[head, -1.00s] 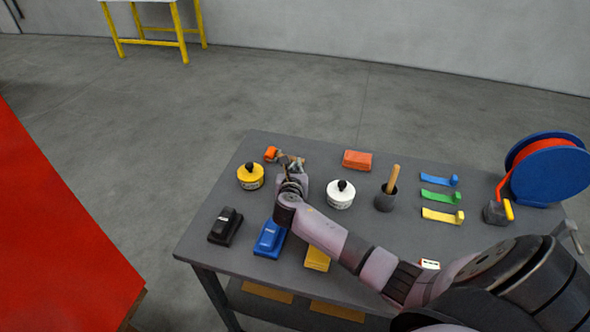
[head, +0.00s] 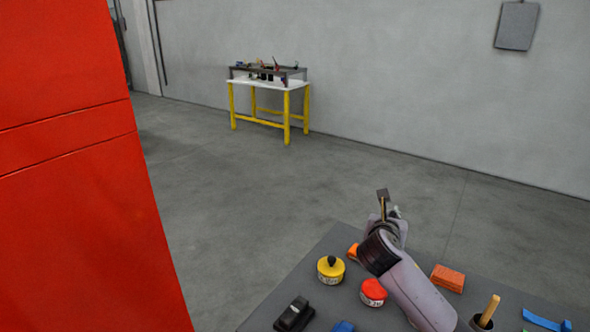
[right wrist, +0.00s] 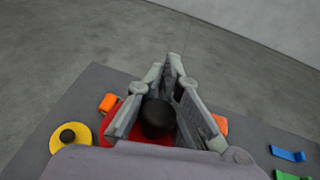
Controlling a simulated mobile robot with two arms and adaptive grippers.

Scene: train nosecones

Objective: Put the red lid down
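The red lid (right wrist: 111,122) shows in the right wrist view as a red disc with a big black knob (right wrist: 158,118). The fingers hide part of the disc. My left gripper is not in view.
A yellow tin (head: 331,269) with a black knob stands left of the red-topped tin. An orange block (head: 448,277), a dark pot with a wooden handle (head: 489,308) and a black device (head: 295,315) are nearby. A big red surface (head: 80,200) fills the left side.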

